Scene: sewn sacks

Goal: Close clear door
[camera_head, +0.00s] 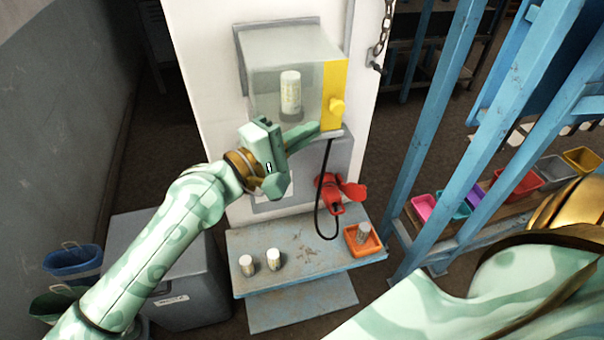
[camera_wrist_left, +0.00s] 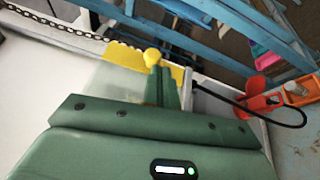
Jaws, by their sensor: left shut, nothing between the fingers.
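The clear door (camera_head: 270,80) is a see-through panel with a yellow edge strip (camera_head: 331,85) and a yellow knob (camera_head: 337,106), on a box fixed to a white panel. A pale canister (camera_head: 290,92) shows through it. I cannot tell whether the door is fully shut. My left gripper (camera_head: 316,130) is shut and empty, its fingertips by the lower end of the yellow strip, below the knob. In the left wrist view the shut fingers (camera_wrist_left: 158,72) point at the yellow knob (camera_wrist_left: 152,57); contact is unclear. My right arm shows at lower right, its gripper out of view.
A red clamp-like tool (camera_head: 333,197) and black cable hang below the box. A blue shelf (camera_head: 290,284) holds two small canisters (camera_head: 260,263) and an orange tray (camera_head: 352,246) with another. Blue posts (camera_head: 434,140) stand at right; a grey bin (camera_head: 180,290) stands at lower left.

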